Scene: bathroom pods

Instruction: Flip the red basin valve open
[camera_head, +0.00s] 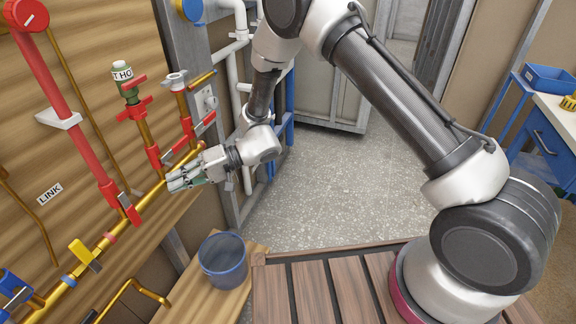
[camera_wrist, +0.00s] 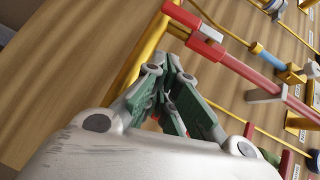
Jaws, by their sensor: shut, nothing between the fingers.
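Several red valves sit on the wood panel, and I cannot read which is the basin one. A red valve with a grey lever (camera_head: 204,124) is at the right end of the pipes. Another red valve (camera_head: 130,208) is at the foot of the thick red pipe; a red fitting with a grey lever (camera_wrist: 205,38) shows in the wrist view. My gripper (camera_head: 172,182) is shut and empty, beside the brass pipe, between these valves and below the green-capped one. In the wrist view, my gripper's fingers (camera_wrist: 172,65) partly hide red parts behind them.
A brass pipe (camera_head: 78,271) runs along the panel with a yellow-handled valve (camera_head: 84,252) and a blue one (camera_head: 14,285). A blue bucket (camera_head: 223,262) stands on a wooden ledge below. A grey post (camera_head: 192,75) and white pipes are right of the panel. The floor beyond is clear.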

